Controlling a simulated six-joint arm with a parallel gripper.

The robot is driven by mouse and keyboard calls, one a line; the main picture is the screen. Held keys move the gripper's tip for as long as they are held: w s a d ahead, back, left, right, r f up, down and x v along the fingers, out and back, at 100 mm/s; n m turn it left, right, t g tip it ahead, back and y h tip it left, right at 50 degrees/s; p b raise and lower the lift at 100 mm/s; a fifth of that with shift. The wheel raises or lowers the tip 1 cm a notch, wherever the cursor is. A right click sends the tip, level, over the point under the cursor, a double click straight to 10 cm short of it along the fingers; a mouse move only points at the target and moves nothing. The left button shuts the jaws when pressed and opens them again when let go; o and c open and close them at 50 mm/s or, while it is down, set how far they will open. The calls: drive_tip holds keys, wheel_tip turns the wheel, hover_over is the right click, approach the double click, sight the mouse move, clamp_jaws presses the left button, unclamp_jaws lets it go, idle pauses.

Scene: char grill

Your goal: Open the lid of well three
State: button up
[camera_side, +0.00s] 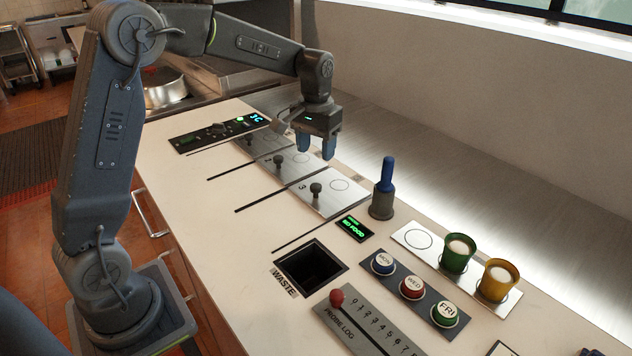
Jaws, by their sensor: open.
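The lid of well three (328,196) is a flat metal plate marked "3" with a dark knob (316,190) and a drawn circle. It lies flat in the counter, the nearest of a row of lids. The lid marked "2" (291,167) lies just beyond it, and a further lid (258,144) lies behind that. My gripper (316,147) points down with its two blue fingers apart and empty. In the picture it is above and behind the well three knob, over the far edge of the lids. Its exact height is hard to tell.
A blue-handled tool (386,175) stands upright in a dark holder right of lid three. The square waste opening (311,265), a small display (354,228), day buttons (412,287) and green (458,253) and yellow (498,280) cups are nearer. A control panel (219,132) is at the back.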

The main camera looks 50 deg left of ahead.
sight(316, 185)
wheel_tip(316, 185, down, 10)
drive_tip(key=shift+r, duration=0.25)
clamp_jaws()
idle(0.6)
